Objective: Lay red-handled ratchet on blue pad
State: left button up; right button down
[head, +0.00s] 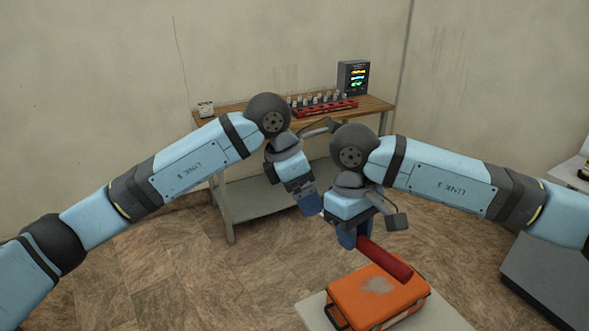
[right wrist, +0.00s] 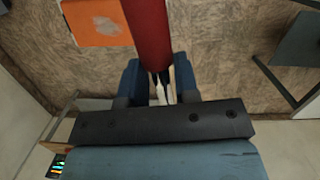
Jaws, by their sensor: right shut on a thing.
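The red-handled ratchet (head: 387,259) is in my right gripper (head: 354,234). Its thick red handle sticks out toward the lower right, above an orange case, apart from it as far as I can tell. In the right wrist view the red handle (right wrist: 147,32) runs up from between the blue fingers (right wrist: 161,85), with a pale metal part between them. The ratchet's head is mostly hidden. My left gripper (head: 309,203) hangs to the left of the right one, pointing down; its finger gap cannot be made out. No blue pad is visible in either view.
The orange case (head: 348,298) lies on a pale surface (head: 447,318) at the bottom. A wooden workbench (head: 376,104) at the wall bears a red rack (head: 338,108) with several small items and a lit monitor (head: 352,77). A grey cabinet (head: 545,278) stands at right.

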pick_arm(q)
jog(key=shift+x, duration=2.6)
pick_arm(e)
jog(key=shift+r, duration=0.1)
pick_arm(q)
jog(key=c, duration=1.1)
pick_arm(e)
jog(key=shift+s+a, duration=0.1)
jog(key=shift+a, duration=0.05)
pick_arm(q)
jog(key=shift+r, duration=0.1)
jog(key=c, duration=0.5)
pick_arm(e)
jog(key=c, duration=0.9)
grip_release()
jog(key=shift+c, duration=0.2)
pick_arm(q)
grip_shut()
pick_arm(e)
jog(key=shift+o, duration=0.8)
